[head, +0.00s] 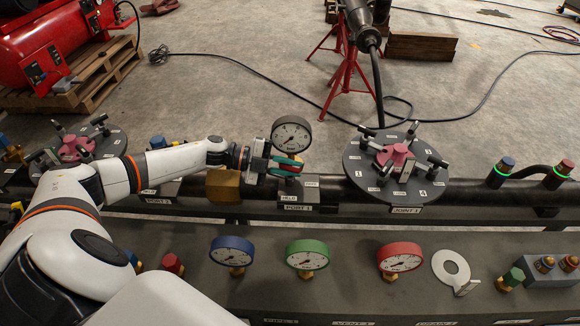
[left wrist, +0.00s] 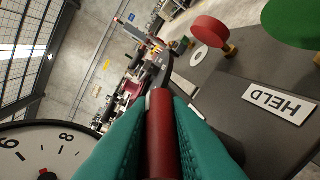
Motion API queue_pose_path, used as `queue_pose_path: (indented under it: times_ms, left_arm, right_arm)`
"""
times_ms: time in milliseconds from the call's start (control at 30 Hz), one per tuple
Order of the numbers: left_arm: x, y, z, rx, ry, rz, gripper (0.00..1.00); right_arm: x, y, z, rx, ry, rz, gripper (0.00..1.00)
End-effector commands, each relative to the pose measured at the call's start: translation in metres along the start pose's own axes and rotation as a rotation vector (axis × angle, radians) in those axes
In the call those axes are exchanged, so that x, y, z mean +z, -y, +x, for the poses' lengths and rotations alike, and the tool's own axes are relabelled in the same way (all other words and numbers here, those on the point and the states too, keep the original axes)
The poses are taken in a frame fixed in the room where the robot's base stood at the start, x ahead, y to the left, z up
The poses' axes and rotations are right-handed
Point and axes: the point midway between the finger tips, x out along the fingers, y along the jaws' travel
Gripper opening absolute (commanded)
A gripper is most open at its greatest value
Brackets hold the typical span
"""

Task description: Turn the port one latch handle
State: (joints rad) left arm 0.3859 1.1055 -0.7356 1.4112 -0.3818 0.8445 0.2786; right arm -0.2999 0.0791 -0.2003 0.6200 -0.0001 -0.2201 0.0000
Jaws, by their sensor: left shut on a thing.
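My left gripper (head: 287,167) reaches in from the left in the head view, just below a black-rimmed gauge (head: 291,134). In the left wrist view its teal fingers are shut on a red cylindrical handle (left wrist: 161,130), one finger on each side. The handle's end sticks out between the fingertips. The gripper is above the PORT 1 label (head: 297,208). A HELD label (left wrist: 278,104) lies to the right in the left wrist view. The latch's base is mostly hidden by the gripper, so its angle is hard to tell. My right gripper is out of view.
A grey flanged disc (head: 352,163) with clamps stands right of the gripper. A brass block (head: 222,187) sits below my left wrist. Blue (head: 232,251), green (head: 306,255) and red (head: 400,257) gauges line the front panel. Two capped posts (head: 500,172) stand at the far right.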

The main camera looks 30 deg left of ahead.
Motion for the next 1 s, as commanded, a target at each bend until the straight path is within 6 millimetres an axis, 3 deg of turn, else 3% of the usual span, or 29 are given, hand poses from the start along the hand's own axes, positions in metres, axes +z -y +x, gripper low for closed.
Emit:
queue_pose_path:
  times_ms: [700,1000]
  left_arm:
    - [0.003,-0.001,-0.001,0.197,-0.322,-0.089,0.00]
    - [0.001,0.000,0.000,0.261,-0.426,-0.111,0.00]
  right_arm:
    - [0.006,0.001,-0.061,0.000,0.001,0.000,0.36]
    - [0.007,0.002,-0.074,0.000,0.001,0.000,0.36]
